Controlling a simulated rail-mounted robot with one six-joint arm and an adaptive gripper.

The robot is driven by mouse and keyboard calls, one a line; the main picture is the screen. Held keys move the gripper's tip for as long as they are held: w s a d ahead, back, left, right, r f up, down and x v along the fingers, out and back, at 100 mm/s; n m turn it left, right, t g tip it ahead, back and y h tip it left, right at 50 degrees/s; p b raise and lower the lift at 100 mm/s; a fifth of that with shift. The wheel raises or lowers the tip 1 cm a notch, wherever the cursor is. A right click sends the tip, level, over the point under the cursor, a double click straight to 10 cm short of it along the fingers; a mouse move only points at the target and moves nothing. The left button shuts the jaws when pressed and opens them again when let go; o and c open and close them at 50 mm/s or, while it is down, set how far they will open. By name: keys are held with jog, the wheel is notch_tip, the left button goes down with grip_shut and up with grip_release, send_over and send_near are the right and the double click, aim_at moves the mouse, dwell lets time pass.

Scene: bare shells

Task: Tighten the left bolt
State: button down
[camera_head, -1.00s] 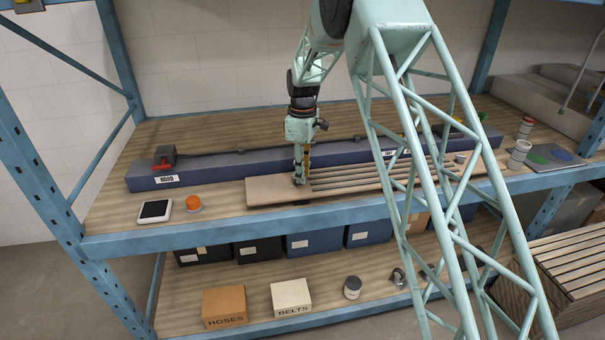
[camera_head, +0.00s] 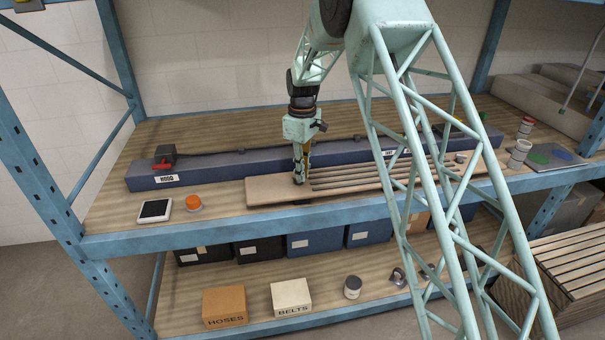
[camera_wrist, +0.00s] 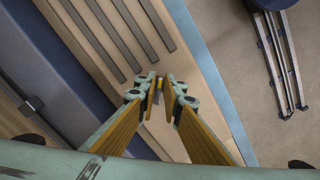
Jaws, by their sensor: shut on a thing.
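A tan board with long slots (camera_head: 270,190) lies along the front of the upper shelf; in the wrist view the board (camera_wrist: 205,75) runs diagonally under my fingers. My gripper (camera_head: 299,181) points straight down at the board's left part, its tips at the board's surface just left of the slots. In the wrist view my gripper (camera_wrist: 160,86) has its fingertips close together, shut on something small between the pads. That is presumably the left bolt, but the tips mostly hide it and I cannot make out its head. No other bolt is clear to see.
A long blue beam (camera_head: 225,170) with a red-handled part (camera_head: 163,163) at its left lies behind the board. A tablet (camera_head: 155,210) and an orange-topped button (camera_head: 193,203) sit to the left. Cans (camera_head: 519,152) stand to the right.

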jog(key=m, duration=0.5)
jog(key=shift+s+a+m, duration=0.25)
jog(key=shift+a+m, duration=0.05)
jog(key=shift+m, duration=0.1)
jog(key=m, duration=0.6)
jog(key=shift+s+a, duration=0.15)
jog(key=shift+a, duration=0.2)
jog(key=m, duration=0.5)
jog(key=shift+a, duration=0.35)
jog(key=shift+w+a+m, duration=0.15)
jog(key=shift+m, duration=1.15)
jog(key=shift+w+a+m, duration=0.1)
jog(key=shift+m, duration=1.2)
jog(key=c, duration=2.7)
grip_release()
jog(key=shift+c, duration=0.2)
jog(key=shift+r, duration=0.1)
notch_tip(320, 180, up, 12)
